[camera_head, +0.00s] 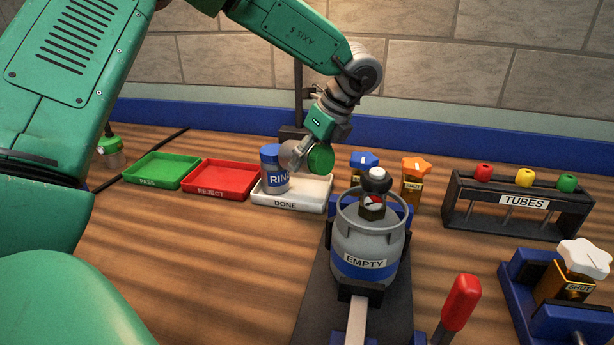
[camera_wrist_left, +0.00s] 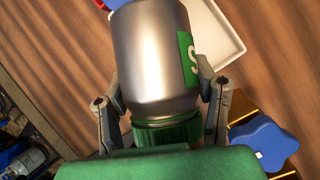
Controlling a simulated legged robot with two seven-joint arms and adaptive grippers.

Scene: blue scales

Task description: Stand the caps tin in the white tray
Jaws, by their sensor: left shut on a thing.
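The caps tin (camera_wrist_left: 155,55) is a silver can with a green lid and a green label, of which only an "S" shows in the wrist view. My left gripper (camera_wrist_left: 161,88) is shut on it, one finger on each side. In the head view the tin (camera_head: 290,154) lies on its side, its green lid toward the right. It appears near the back right of the white tray (camera_head: 310,193), marked DONE; its height above the tray is hard to tell. The tray also shows in the wrist view (camera_wrist_left: 222,28). My right gripper is not in view.
A blue-lidded rings tin (camera_head: 273,175) stands in the tray's left part. The red tray (camera_head: 222,180) and green tray (camera_head: 162,170) lie left. A grey EMPTY canister (camera_head: 366,245) stands in front.

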